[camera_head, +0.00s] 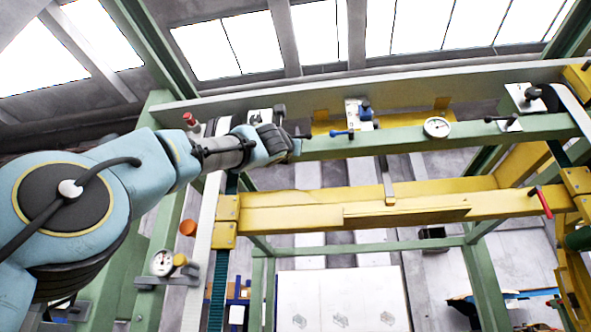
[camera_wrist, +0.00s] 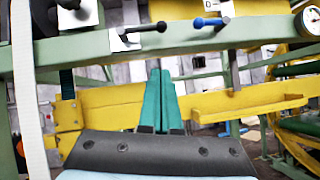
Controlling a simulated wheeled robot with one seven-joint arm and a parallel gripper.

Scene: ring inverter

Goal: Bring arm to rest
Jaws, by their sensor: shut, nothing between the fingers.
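My arm (camera_head: 165,170) reaches from the left edge of the head view up toward the green beam of the frame. My gripper (camera_head: 296,150) is at its end, beside the beam and left of the blue-handled lever. In the wrist view my gripper (camera_wrist: 159,72) shows as two teal fingers side by side, shut and empty. The fingers point toward the yellow beam and the green beam (camera_wrist: 180,43) behind them. In the head view the fingers are small and partly hidden by the wrist.
The green frame carries a blue-handled lever (camera_head: 342,133), a black-handled lever (camera_wrist: 148,28), a dial gauge (camera_head: 437,127) and another gauge (camera_head: 162,263). A yellow beam (camera_head: 400,200) crosses below. A red-handled lever (camera_head: 540,201) is at the right. White panels (camera_head: 340,285) stand lower down.

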